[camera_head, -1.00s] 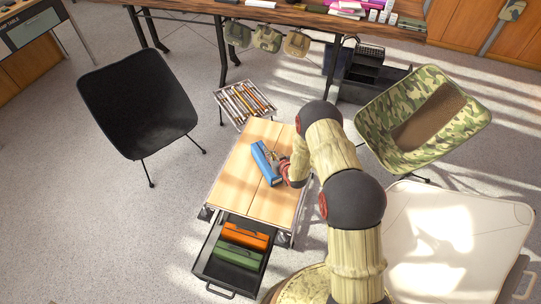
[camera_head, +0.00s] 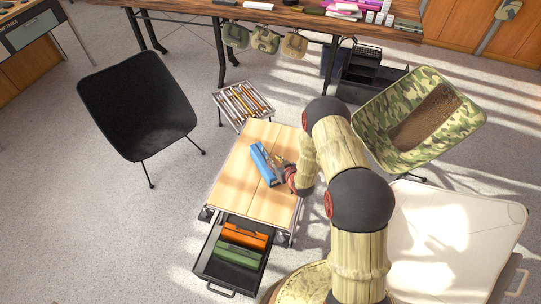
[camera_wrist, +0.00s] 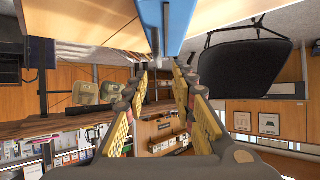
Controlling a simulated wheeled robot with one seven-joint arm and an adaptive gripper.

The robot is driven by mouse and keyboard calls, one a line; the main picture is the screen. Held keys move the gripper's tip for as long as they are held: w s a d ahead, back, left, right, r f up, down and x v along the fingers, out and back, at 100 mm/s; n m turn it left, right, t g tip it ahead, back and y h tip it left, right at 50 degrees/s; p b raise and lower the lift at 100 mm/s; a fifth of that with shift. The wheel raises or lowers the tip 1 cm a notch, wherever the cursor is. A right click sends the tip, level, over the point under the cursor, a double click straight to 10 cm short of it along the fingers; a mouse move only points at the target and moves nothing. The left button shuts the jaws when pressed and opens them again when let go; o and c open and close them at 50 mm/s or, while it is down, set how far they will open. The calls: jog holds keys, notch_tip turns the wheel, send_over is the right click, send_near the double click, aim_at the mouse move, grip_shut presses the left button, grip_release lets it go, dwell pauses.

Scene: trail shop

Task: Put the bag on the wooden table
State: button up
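A long blue bag (camera_head: 263,165) lies on the wooden table (camera_head: 241,188), a low light-wood top, slanting across its right half. My gripper (camera_head: 280,163) is at the bag's right side, close to it and partly hidden by my arm. In the wrist view, my gripper's two fingers (camera_wrist: 160,76) stand apart with a gap between them. The blue bag (camera_wrist: 166,18) shows above the fingertips, with nothing seen held between them.
An open black drawer (camera_head: 211,262) below the table's front holds an orange bag (camera_head: 245,235) and a green bag (camera_head: 237,255). A black chair (camera_head: 137,105), a rack (camera_head: 242,103), a camouflage chair (camera_head: 425,115) and a white table (camera_head: 455,235) stand around.

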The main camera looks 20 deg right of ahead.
jog(key=a+p+v, duration=0.1)
jog(key=v, duration=0.4)
jog(key=w+d+r+g+h, duration=0.1)
jog(key=w+d+r, duration=0.1)
jog(key=r, duration=0.7)
jog(key=w+d+r+h, duration=0.1)
jog(key=w+r, duration=0.1)
jog(key=r, duration=0.7)
jog(key=s+r+g+h, duration=0.15)
jog(key=s+r, duration=0.35)
jog(key=r, duration=0.9)
jog(key=s+a+r+m+g, duration=0.1)
jog(key=s+r, duration=0.7)
jog(key=r, duration=0.1)
jog(key=s+a+r+g, duration=0.1)
jog(key=s+r, duration=0.3)
jog(key=s, duration=0.9)
jog(key=s+a+r+m+g+y, duration=0.1)
jog(key=s+a+r, duration=0.3)
jog(key=s, duration=0.9)
jog(key=shift+s+a+r+g, duration=0.2)
jog(key=shift+s+g, duration=0.1)
jog(key=shift+g, duration=0.15)
